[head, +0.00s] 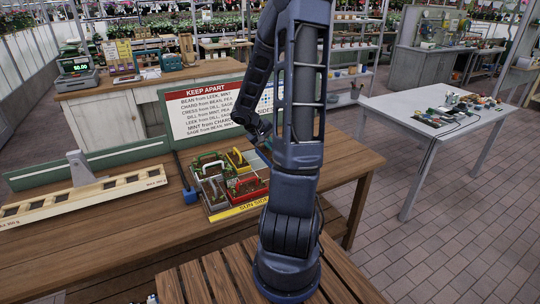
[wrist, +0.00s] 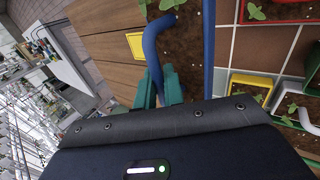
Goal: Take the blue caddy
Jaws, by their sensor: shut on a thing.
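In the wrist view, the blue caddy shows its curved blue handle (wrist: 149,42), a long blue wall (wrist: 208,50), dark soil and green seedlings. The green fingers of my gripper (wrist: 158,82) are shut on the handle near the bottom of its visible curve. My gripper body hides the lower part of the caddy. I cannot tell whether the caddy rests or hangs clear. In the head view, my arm covers the fingers and most of that spot.
A tray (head: 236,211) on the wooden bench holds a white caddy (head: 208,161), a yellow caddy (head: 236,160) and a red caddy (head: 247,187). A "KEEP APART" sign (head: 205,112) stands behind. The bench's front left is clear.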

